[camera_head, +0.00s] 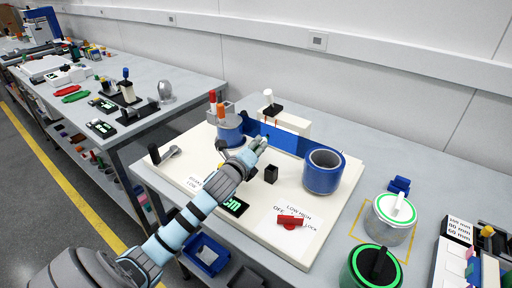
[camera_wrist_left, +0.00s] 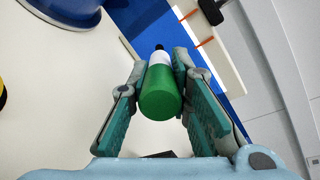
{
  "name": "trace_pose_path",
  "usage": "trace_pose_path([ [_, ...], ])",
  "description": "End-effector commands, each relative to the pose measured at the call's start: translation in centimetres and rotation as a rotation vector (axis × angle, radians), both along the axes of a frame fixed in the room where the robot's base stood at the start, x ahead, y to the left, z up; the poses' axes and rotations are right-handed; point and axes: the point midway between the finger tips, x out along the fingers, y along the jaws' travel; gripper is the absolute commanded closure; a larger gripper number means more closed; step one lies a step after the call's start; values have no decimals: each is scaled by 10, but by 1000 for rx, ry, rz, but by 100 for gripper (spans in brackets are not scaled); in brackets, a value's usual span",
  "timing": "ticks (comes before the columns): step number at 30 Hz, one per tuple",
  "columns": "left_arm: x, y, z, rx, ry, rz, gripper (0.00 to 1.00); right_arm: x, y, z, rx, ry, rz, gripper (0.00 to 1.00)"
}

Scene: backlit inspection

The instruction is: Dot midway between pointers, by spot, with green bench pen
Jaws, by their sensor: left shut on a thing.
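My left gripper (camera_head: 260,144) reaches over the cream board to the blue web (camera_head: 285,139), which runs between a left roll (camera_head: 229,131) and a right roll (camera_head: 323,173). In the left wrist view the gripper (camera_wrist_left: 160,95) is shut on the green pen (camera_wrist_left: 160,98), which has a white band and a black tip. The tip points away from the wrist toward the blue web (camera_wrist_left: 238,98); I cannot tell whether it touches. Two thin orange pointers (camera_wrist_left: 205,42) show on a cream block beside the web. No spot or dot is discernible. My right gripper is not in view.
A small black open holder (camera_head: 271,175) stands in front of the web. A red lever (camera_head: 291,220) and a green display (camera_head: 235,206) are near the board's front. Orange-capped pens (camera_head: 216,106) stand behind the left roll. Lidded jars (camera_head: 391,217) stand to the right.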

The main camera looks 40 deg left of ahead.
Motion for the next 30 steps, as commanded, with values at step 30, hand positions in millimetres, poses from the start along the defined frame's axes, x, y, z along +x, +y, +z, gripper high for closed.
trace_pose_path([
  [30, 10, 1, 0, 0, 0, 1, 100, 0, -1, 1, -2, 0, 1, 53],
])
